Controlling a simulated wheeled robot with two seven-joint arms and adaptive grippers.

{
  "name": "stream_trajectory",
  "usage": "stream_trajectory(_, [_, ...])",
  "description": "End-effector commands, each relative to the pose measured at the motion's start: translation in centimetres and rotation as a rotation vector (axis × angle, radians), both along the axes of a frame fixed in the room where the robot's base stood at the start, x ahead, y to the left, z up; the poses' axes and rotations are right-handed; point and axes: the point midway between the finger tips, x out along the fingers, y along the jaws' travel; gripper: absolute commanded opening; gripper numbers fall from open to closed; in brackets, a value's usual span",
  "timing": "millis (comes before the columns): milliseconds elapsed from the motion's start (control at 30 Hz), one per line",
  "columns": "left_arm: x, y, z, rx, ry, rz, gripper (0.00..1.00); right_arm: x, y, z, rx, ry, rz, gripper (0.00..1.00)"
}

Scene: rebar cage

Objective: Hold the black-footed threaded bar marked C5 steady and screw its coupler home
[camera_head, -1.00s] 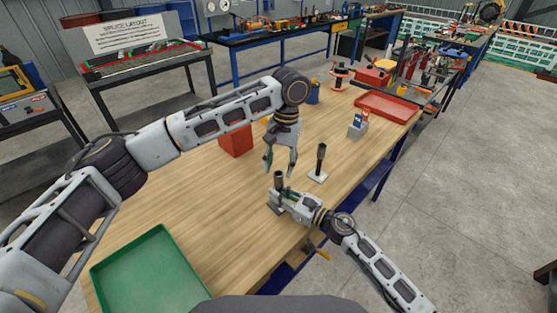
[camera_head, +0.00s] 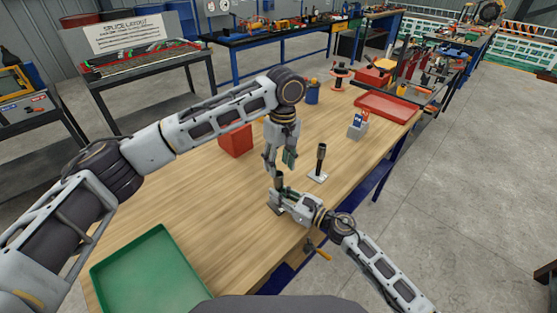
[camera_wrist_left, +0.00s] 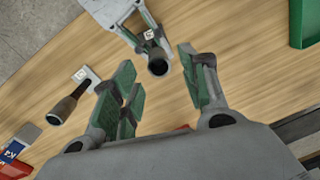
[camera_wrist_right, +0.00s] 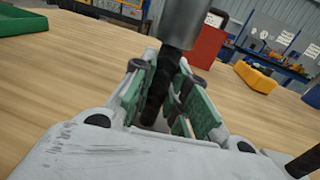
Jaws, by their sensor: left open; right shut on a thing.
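A threaded bar (camera_wrist_right: 157,92) stands upright near the table's front edge, with a grey cylindrical coupler (camera_wrist_right: 183,22) around its upper end. The coupler's dark open top also shows in the left wrist view (camera_wrist_left: 158,66). My right gripper (camera_wrist_right: 163,88) is shut on the bar below the coupler; it also shows in the head view (camera_head: 280,197). The bar's foot is mostly hidden, and I cannot read a C5 mark. My left gripper (camera_head: 280,163) points down, open and empty, just above the coupler and apart from it; the left wrist view shows its spread green-padded fingers (camera_wrist_left: 162,86).
A second upright bar with a dark sleeve (camera_head: 321,157) on a pale foot (camera_head: 317,177) stands close to the right. A grey block with a blue tag (camera_head: 357,130), a red box (camera_head: 236,139), a red tray (camera_head: 387,106) and a green tray (camera_head: 150,272) share the table. The middle left is clear.

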Motion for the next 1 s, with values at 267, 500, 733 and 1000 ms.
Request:
stream_trajectory(267, [0.02,0.03,0.14,-0.003,-0.022,0.222,0.45,-0.02,0.04,0.03,0.001,0.000,0.001,0.00])
stream_trajectory(500, [0.04,0.10,0.22,-0.006,-0.038,0.416,0.45,-0.03,0.05,0.03,0.001,0.000,0.001,0.00])
stream_trajectory(733, [0.04,0.15,0.32,-0.010,-0.051,0.601,0.45,-0.03,0.05,0.03,0.001,0.000,0.001,0.00])
stream_trajectory(1000, [0.09,0.23,0.48,-0.017,-0.064,0.819,0.45,-0.02,0.04,0.03,0.001,-0.001,0.001,0.00])
